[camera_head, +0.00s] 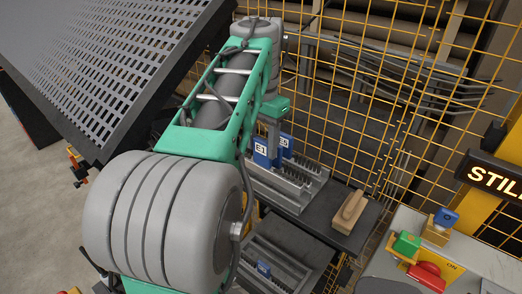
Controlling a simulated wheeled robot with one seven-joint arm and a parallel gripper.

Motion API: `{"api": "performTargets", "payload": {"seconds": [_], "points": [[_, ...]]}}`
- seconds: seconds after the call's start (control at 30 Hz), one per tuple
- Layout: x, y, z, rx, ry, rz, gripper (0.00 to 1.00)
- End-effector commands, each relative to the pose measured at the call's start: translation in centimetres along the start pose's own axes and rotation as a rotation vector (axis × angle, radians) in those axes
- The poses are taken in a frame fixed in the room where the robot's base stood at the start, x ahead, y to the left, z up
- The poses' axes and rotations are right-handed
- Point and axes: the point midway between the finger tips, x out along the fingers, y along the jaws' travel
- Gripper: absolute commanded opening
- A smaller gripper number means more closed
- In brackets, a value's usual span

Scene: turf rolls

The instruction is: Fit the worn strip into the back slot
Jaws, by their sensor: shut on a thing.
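My gripper (271,130) reaches down from the teal arm over the back grey slotted rack (302,178). It is shut on a blue-headed piece marked E1 (262,152), which seems to be the strip. The piece is at the rack's left end; its lower part is hidden, and I cannot tell whether it is in a slot or above it. Another blue-headed piece (286,142) stands just behind it, its marking partly hidden. A front slotted rack (285,262) shows lower down, with a small blue piece (263,268) in it. Wear on the strip cannot be made out.
A wooden block (350,208) lies on the dark shelf (325,203) right of the back rack. A yellow wire fence (340,110) stands behind. A console (480,260) with green and red buttons is at right. A perforated grey panel (110,65) fills the upper left.

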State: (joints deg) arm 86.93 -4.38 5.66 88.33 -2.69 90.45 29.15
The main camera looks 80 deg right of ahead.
Motion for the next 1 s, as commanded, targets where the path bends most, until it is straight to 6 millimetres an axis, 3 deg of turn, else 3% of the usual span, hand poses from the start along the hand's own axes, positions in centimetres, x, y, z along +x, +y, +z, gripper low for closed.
{"api": "performTargets", "payload": {"seconds": [0.3, 0.67, 0.7, 1.0], "points": [[4.5, -0.9, -0.7, 0.000, 0.004, -0.002, 0.00], [4.5, -0.9, -0.7, -0.001, 0.002, -0.002, 0.00], [4.6, -0.9, -0.7, -0.001, 0.001, -0.001, 0.48], [4.5, -0.9, -0.7, -0.001, 0.001, -0.001, 0.69]]}}
